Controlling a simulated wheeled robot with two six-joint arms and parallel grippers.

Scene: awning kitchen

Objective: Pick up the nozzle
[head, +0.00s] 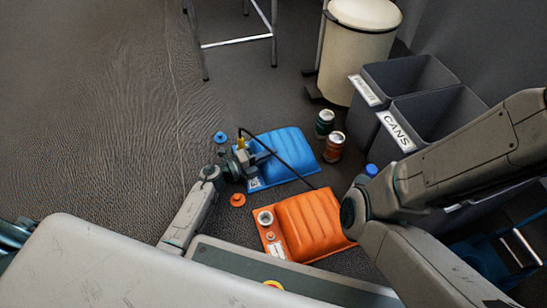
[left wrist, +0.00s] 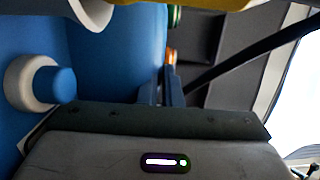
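My left gripper (head: 262,152) reaches low over the near left part of the blue bag (head: 287,146). A yellow fitting (head: 240,141), seemingly the nozzle's, stands right beside the gripper, with a black hose (head: 284,158) arching from it across the bag. In the left wrist view, a yellow part (left wrist: 205,4) fills the top edge and the black hose (left wrist: 255,55) runs off to the right. Two dark finger shapes (left wrist: 161,88) stand close together there; whether they grip anything is unclear. My right arm shows at the right, its gripper out of view.
An orange bag (head: 313,222) lies nearer, by the hose's other end. Blue (head: 220,137) and orange (head: 237,200) caps lie on the floor. Two cans (head: 334,146) stand right of the blue bag, before grey bins (head: 405,80) and a cream pedal bin (head: 357,48). Floor at left is clear.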

